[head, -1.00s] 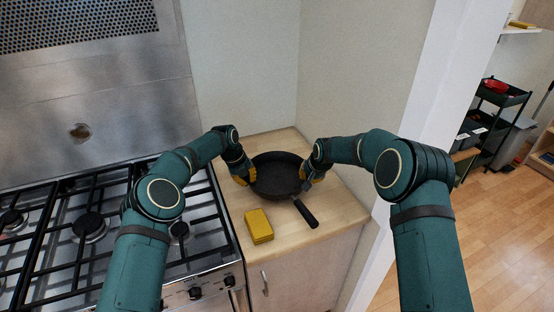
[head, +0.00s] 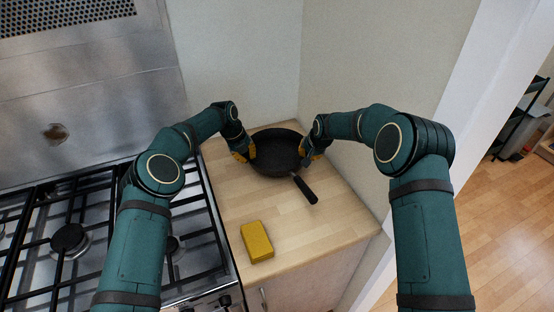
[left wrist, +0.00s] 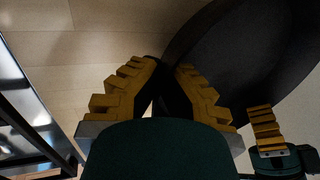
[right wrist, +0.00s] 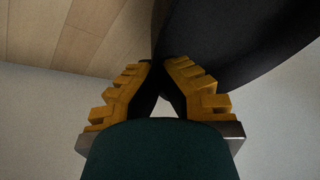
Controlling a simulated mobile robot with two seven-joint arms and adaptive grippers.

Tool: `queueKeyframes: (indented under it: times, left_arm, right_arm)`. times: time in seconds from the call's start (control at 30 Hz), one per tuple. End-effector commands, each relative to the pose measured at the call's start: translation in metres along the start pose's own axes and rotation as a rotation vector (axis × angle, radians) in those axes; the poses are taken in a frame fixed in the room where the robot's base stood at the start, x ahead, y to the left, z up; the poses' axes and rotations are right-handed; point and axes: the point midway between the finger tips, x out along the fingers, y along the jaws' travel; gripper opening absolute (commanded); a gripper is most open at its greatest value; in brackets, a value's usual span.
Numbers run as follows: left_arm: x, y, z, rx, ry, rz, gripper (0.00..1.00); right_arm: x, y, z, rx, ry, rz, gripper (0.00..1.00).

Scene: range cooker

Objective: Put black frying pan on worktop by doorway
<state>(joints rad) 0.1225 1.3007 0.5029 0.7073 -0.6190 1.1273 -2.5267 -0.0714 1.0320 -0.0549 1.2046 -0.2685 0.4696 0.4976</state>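The black frying pan (head: 277,154) is over the rear part of the wooden worktop (head: 290,225), near the wall corner, its handle (head: 305,190) pointing toward the front right. My left gripper (head: 250,154) is at the pan's left rim and my right gripper (head: 304,156) at its right rim. In the left wrist view the fingers (left wrist: 166,68) close together at the dark pan wall (left wrist: 225,50). In the right wrist view the fingers (right wrist: 164,62) do the same at the pan's side (right wrist: 225,35). I cannot tell whether the pan's base touches the worktop.
A yellow block (head: 257,242) lies on the worktop in front of the pan. The gas cooker (head: 70,240) adjoins on the left. Walls close in the worktop's back and right (head: 385,70). The worktop right of the block is clear. A doorway with wooden floor (head: 500,220) lies right.

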Motion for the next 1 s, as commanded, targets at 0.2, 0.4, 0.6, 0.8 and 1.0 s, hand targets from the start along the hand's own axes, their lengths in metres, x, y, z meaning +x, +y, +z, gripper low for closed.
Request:
queueKeyframes:
  times: [0.2,0.4,0.6,0.8,1.0]
  left_arm:
    - [0.000,-0.004,-0.002,0.003,0.002,-0.005,0.00]
    - [0.000,-0.004,-0.002,0.003,0.002,-0.005,0.00]
    - [0.003,-0.003,-0.002,0.003,0.003,-0.005,0.00]
    - [0.011,0.000,-0.002,0.002,0.004,-0.005,0.00]
    - [0.021,0.003,-0.002,0.002,0.002,-0.005,0.00]
  right_arm:
    - [-0.001,-0.004,0.001,-0.002,0.000,-0.006,0.00]
    - [-0.001,-0.004,0.001,-0.002,0.000,-0.006,0.00]
    - [0.002,-0.003,0.002,-0.002,-0.001,-0.006,0.00]
    - [0.010,-0.001,0.005,-0.001,-0.001,-0.005,0.00]
    - [0.019,0.003,0.009,-0.001,-0.001,-0.005,0.00]
